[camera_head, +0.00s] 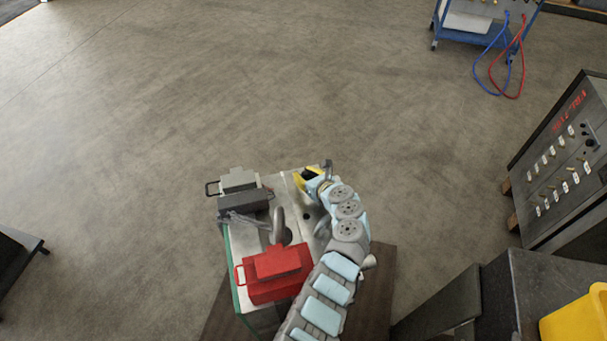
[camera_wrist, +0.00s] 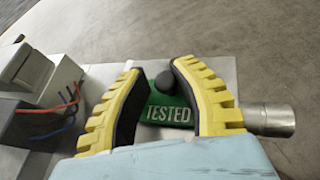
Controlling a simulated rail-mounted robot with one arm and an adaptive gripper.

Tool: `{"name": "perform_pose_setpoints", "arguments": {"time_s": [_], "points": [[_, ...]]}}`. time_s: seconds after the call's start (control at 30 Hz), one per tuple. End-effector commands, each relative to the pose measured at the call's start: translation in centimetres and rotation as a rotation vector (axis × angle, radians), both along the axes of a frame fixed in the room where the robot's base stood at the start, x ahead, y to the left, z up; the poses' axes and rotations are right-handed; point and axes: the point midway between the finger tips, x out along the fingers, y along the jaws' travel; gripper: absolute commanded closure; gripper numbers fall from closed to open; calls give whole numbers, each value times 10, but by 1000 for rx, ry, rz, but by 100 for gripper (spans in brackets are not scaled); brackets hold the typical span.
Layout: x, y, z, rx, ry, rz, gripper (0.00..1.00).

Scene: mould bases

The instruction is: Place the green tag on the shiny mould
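The green tag (camera_wrist: 168,112), marked TESTED and topped by a round black knob (camera_wrist: 165,81), lies between the yellow-and-black fingers of my gripper (camera_wrist: 157,68) in the wrist view. The fingers stand apart, with a visible gap on the left of the knob; I see no firm grip. In the head view my gripper (camera_head: 305,178) is over the far right corner of a metal-topped bench (camera_head: 296,212), and the tag is hidden there. A grey mould (camera_head: 240,188) and a red mould (camera_head: 274,270) sit on the bench. I cannot tell which is the shiny mould.
A grey ring-shaped piece (camera_head: 281,227) stands between the moulds. A metal cylinder (camera_wrist: 275,119) is beside the right finger. Red and blue wires (camera_wrist: 68,101) hang by the grey blocks on the left. A dark panel cabinet (camera_head: 565,165) stands right; open floor lies beyond the bench.

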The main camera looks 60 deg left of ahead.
Motion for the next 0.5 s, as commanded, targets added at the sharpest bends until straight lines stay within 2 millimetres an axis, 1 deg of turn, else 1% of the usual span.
{"name": "perform_pose_setpoints", "arguments": {"time_s": [0.4,0.5], "points": [[0,0,2,0,-2,0,60],[2,-7,7,1,-2,-2,60]]}}
